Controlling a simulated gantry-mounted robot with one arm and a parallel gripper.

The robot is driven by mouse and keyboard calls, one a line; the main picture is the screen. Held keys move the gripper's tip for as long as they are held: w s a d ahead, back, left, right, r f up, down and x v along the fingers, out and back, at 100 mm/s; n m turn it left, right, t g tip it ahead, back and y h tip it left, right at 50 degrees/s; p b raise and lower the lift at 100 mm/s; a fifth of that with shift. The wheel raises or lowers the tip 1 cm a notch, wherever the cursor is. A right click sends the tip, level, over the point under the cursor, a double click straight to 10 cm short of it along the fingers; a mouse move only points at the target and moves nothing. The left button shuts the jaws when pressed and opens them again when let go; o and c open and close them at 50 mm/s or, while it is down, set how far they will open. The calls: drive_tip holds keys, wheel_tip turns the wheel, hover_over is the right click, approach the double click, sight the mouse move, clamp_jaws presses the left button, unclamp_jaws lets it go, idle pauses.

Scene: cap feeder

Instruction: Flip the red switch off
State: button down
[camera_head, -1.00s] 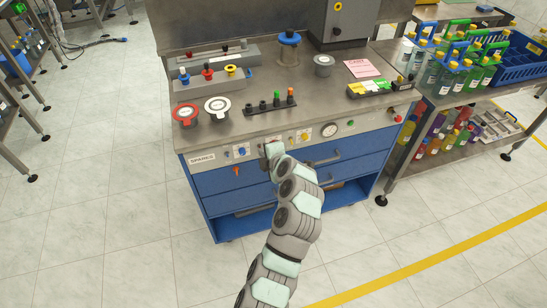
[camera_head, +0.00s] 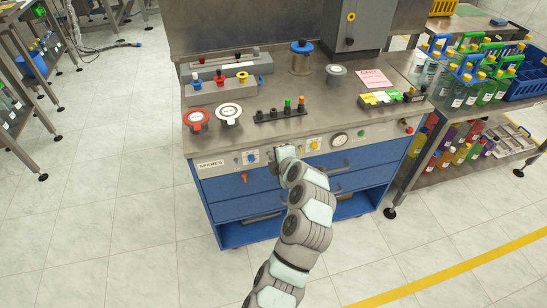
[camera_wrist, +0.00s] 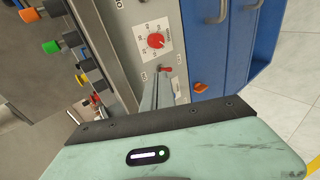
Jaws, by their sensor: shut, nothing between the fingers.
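The small red switch (camera_wrist: 167,69) sits on the grey front panel (camera_wrist: 130,15) of the bench, just beside a red dial (camera_wrist: 156,41) in the wrist view. In the head view my gripper (camera_head: 281,155) is at the panel and hides the red switch.
An orange knob (camera_wrist: 200,88) sits near the switch. Blue drawers (camera_head: 235,190) with protruding handles (camera_head: 333,168) lie below the panel. Button posts (camera_head: 280,110) and round red and white pieces (camera_head: 196,117) stand on the benchtop. Bottles (camera_head: 465,85) stand at right.

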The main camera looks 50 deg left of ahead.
drive_tip(key=d+f+p+v, duration=0.1)
drive_tip(key=f+v, duration=0.1)
drive_tip(key=v, duration=1.1)
drive_tip(key=shift+s+d+f, duration=0.2)
drive_tip(key=shift+s+f, duration=0.05)
drive_tip(key=shift+s, duration=0.05)
drive_tip(key=shift+w, duration=0.1)
